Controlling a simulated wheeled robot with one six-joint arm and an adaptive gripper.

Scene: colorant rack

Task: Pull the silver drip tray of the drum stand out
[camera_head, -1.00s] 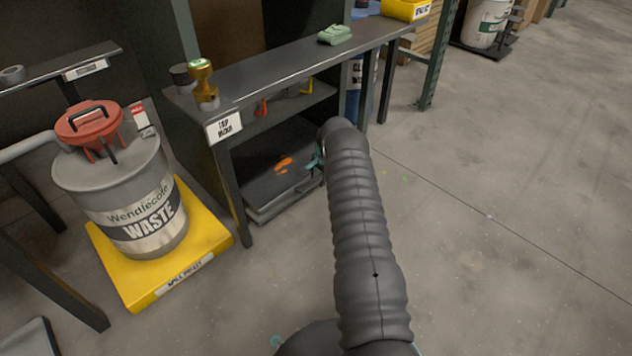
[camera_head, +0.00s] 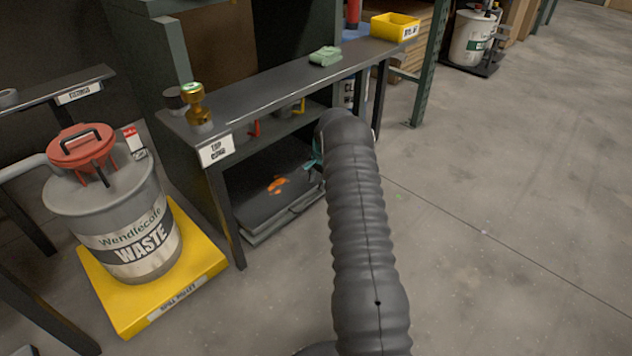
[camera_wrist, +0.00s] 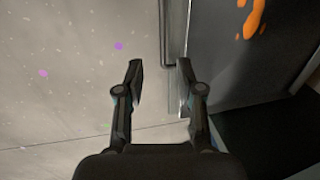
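The drip tray (camera_head: 278,224) is a flat dark grey tray with a lighter front edge, low under the drum stand (camera_head: 226,205). Orange splashes lie on its dark top. In the wrist view the tray (camera_wrist: 222,70) fills the upper right, with a dark bar handle (camera_wrist: 163,38) along its silver edge. My gripper (camera_wrist: 158,65) is open, its two fingers apart on either side of the line of the bar's near end. The fingers look empty; I cannot tell whether either touches the bar. In the head view my arm hides most of the gripper.
A grey waste drum (camera_head: 85,200) with a red funnel stands on a yellow spill pallet (camera_head: 205,262) at left. The concrete floor at right is clear.

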